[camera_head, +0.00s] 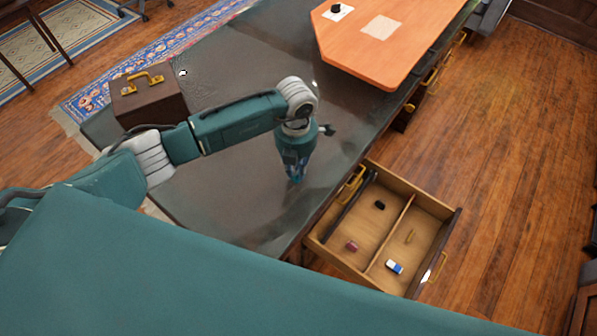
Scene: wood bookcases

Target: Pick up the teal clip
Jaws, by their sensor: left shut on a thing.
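My left gripper (295,177) points straight down at the dark desk top (235,185), left of the open drawer. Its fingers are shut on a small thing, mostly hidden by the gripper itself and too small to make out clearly. The teal clip shows nowhere else on the desk or in the drawer, so the held thing appears to be the clip. I cannot tell whether it still touches the desk. My right gripper is not in view.
An open wooden drawer (408,228) with a divider holds a black item (379,205), a dark red item (352,246) and a blue-and-white eraser (394,267). A brown case (148,106) stands at the desk's left. An orange board (347,52) lies at the far end.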

